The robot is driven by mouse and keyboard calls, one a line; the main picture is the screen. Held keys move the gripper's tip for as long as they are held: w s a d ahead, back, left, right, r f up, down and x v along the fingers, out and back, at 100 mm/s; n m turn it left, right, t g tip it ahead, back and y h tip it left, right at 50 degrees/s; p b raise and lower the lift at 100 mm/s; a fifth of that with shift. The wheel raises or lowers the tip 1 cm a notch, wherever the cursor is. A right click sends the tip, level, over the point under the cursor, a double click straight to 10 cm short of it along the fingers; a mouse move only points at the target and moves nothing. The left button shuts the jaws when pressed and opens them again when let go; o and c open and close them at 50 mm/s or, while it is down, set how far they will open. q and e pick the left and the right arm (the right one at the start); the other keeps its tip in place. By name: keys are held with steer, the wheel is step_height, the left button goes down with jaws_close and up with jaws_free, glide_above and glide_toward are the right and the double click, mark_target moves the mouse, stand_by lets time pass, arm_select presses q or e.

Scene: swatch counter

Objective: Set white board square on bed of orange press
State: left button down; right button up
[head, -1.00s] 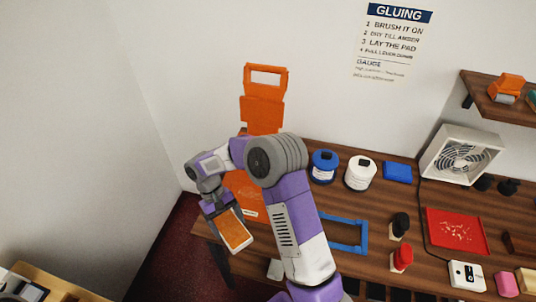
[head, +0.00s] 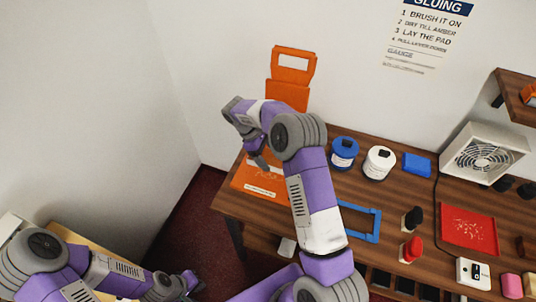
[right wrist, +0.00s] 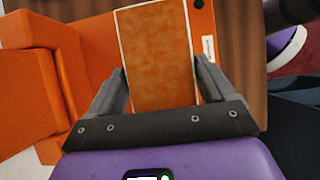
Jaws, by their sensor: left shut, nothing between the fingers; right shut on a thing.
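The orange press stands at the table's left end, its bed (head: 245,178) flat and its handle plate (head: 292,66) upright behind. My right gripper (head: 260,162) is over the bed. In the right wrist view my right gripper (right wrist: 160,90) is shut on the white board (right wrist: 157,50), which shows an amber coated face with thin white edges. The board lies over the orange bed (right wrist: 205,25) in that view; I cannot tell whether it touches. In the head view the board cannot be made out clearly. My left gripper (head: 190,284) is shut and empty at the lower left, away from the press.
Blue-labelled (head: 344,152) and white (head: 379,162) jars stand right of the press, near a blue box (head: 417,165). A blue frame (head: 372,224), a red tray (head: 468,228) and a fan (head: 484,155) are further right. A white wall is behind.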

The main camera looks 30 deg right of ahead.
step_height(320, 180, down, 4)
steer(key=b, duration=0.3)
steer(key=shift+f, duration=0.25)
steer(key=shift+f+b, duration=0.5)
steer(key=shift+f, duration=0.5)
steer(key=shift+f, duration=0.45)
stand_by(0.9)
